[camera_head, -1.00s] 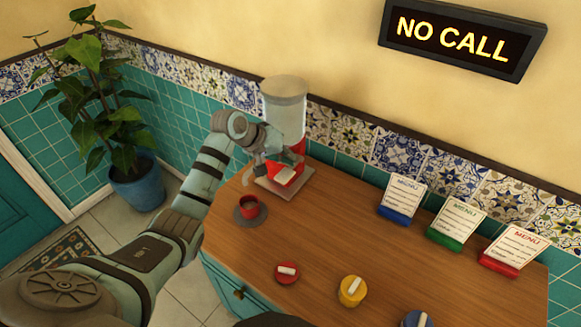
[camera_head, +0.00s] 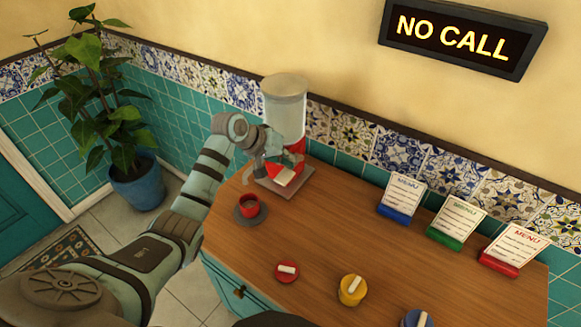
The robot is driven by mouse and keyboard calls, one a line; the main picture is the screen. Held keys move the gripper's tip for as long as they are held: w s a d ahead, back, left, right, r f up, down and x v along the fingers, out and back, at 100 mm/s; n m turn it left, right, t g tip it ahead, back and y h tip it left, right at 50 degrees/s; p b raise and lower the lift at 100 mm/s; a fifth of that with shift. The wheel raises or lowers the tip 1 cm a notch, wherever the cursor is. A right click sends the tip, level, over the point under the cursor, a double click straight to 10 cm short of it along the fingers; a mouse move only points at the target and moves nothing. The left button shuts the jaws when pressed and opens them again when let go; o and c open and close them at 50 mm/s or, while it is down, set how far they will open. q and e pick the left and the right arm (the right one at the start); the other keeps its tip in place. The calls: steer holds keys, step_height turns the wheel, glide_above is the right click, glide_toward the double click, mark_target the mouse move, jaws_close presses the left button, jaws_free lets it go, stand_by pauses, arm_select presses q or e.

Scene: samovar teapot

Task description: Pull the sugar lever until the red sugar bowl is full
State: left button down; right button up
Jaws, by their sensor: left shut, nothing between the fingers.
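The sugar dispenser (camera_head: 284,112) stands at the back left of the wooden counter, with a clear cylinder on a red body. Its lever is hidden or too small to tell apart behind my gripper. A red container with a pale top (camera_head: 285,177), apparently the sugar bowl, sits on the dispenser's base plate. How full it is cannot be told. My left gripper (camera_head: 262,164) is shut and empty at the dispenser's front left, close to its red body. Whether it touches the lever is unclear. My right gripper is not in view.
A red cup (camera_head: 249,204) stands on a dark saucer (camera_head: 240,215) in front of the dispenser. A red round piece (camera_head: 288,277), a yellow pot (camera_head: 352,296) and a blue one (camera_head: 417,320) line the front. Menu stands (camera_head: 457,218) are at the back right. The middle is clear.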

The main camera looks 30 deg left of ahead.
arm_select(q)
steer(key=shift+s+f, duration=0.1)
steer(key=shift+f, duration=0.9)
stand_by(0.7)
steer(key=shift+w+r+p, duration=0.2)
steer(key=shift+r+p, duration=1.7)
steer(key=shift+p, duration=0.35)
steer(key=r+p, duration=0.5)
steer(key=shift+w+r+p, duration=0.15)
steer(key=shift+w+p, duration=0.05)
steer(key=shift+p, duration=0.2)
steer(key=shift+f, duration=0.2)
